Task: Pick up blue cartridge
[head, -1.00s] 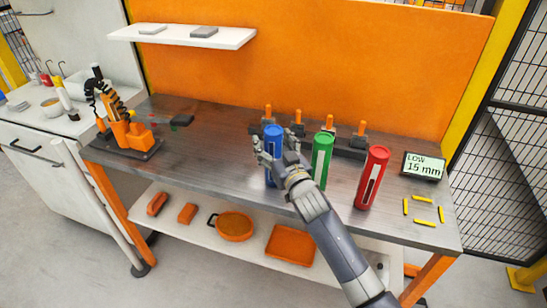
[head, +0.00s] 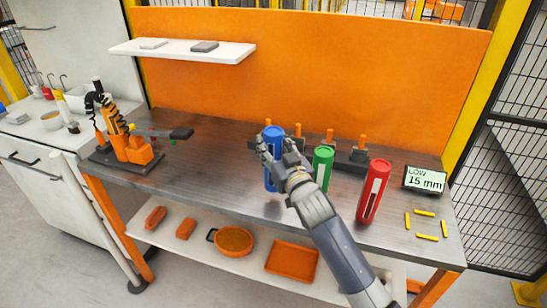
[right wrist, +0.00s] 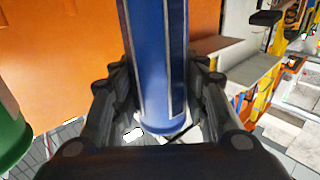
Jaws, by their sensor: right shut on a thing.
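The blue cartridge (head: 271,176) stands upright in the head view, on or just above the metal workbench (head: 215,150); I cannot tell which. My right gripper (head: 272,152) is shut on it around its upper half, and the arm hides part of its right side. In the right wrist view the blue cartridge (right wrist: 158,60) runs upright between the two fingers (right wrist: 160,105). My left gripper is not in view.
A green cartridge (head: 323,168) and a red cartridge (head: 373,192) stand to the right. A dark holder with orange pegs (head: 350,155) lies behind. A display (head: 425,180) and yellow sticks (head: 427,237) are at right. An orange device (head: 130,145) stands at left.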

